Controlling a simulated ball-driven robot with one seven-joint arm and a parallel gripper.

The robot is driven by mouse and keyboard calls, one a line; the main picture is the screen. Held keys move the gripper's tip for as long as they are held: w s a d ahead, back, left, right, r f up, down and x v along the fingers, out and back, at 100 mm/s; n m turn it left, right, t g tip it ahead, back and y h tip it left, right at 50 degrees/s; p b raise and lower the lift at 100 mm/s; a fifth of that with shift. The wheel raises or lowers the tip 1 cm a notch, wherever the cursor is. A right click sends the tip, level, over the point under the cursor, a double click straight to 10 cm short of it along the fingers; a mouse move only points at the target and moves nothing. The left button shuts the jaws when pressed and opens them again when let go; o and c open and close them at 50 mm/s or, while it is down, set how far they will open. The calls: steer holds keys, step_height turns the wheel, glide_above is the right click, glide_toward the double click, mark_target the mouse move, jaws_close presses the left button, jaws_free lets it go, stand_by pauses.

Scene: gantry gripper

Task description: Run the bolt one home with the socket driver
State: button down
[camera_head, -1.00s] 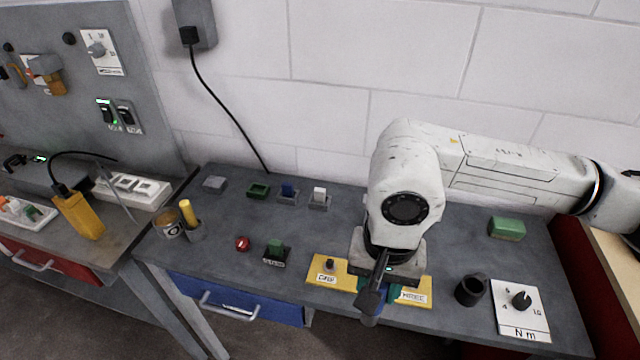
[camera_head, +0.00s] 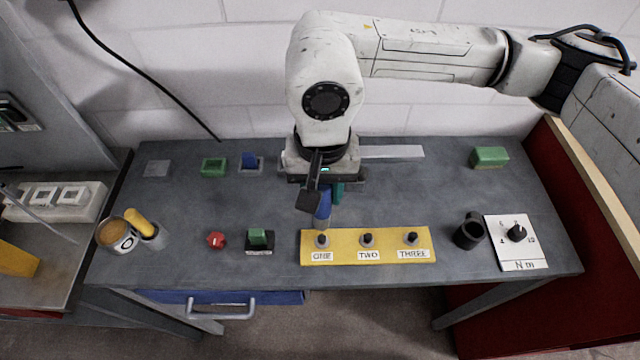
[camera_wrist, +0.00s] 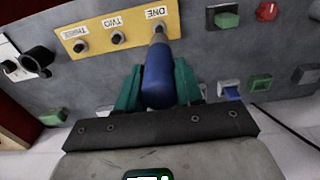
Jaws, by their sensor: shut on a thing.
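My gripper (camera_head: 325,191) has teal fingers shut on the blue socket driver (camera_head: 323,208), which points down with its grey tip lowest. In the wrist view the driver (camera_wrist: 158,82) sits between the fingers (camera_wrist: 158,92). Bolt one (camera_head: 321,241) stands at the left end of the yellow plate (camera_head: 345,258), by the label ONE. The driver's tip is at or just above bolt one; I cannot tell whether they touch.
A dark cup (camera_head: 468,233) and a dial card marked N m (camera_head: 521,250) stand right of the plate. A green switch (camera_head: 258,238) and a red button (camera_head: 216,240) are to its left. A green block (camera_head: 489,157) lies at the back right.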

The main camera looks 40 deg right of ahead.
mark_target(322, 214)
steer(key=shift+f+b, duration=0.15)
steer(key=shift+b, duration=0.4)
steer(key=shift+f+b, duration=0.2)
steer(key=shift+b, duration=0.25)
step_height(322, 214, down, 5)
steer(key=b, duration=0.6)
steer(key=shift+r+b, duration=0.1)
steer(key=shift+b, duration=0.25)
steer(key=shift+s+b, duration=0.1)
steer(key=shift+b, duration=0.95)
steer(key=shift+f+b, duration=0.9)
steer(key=shift+b, duration=0.15)
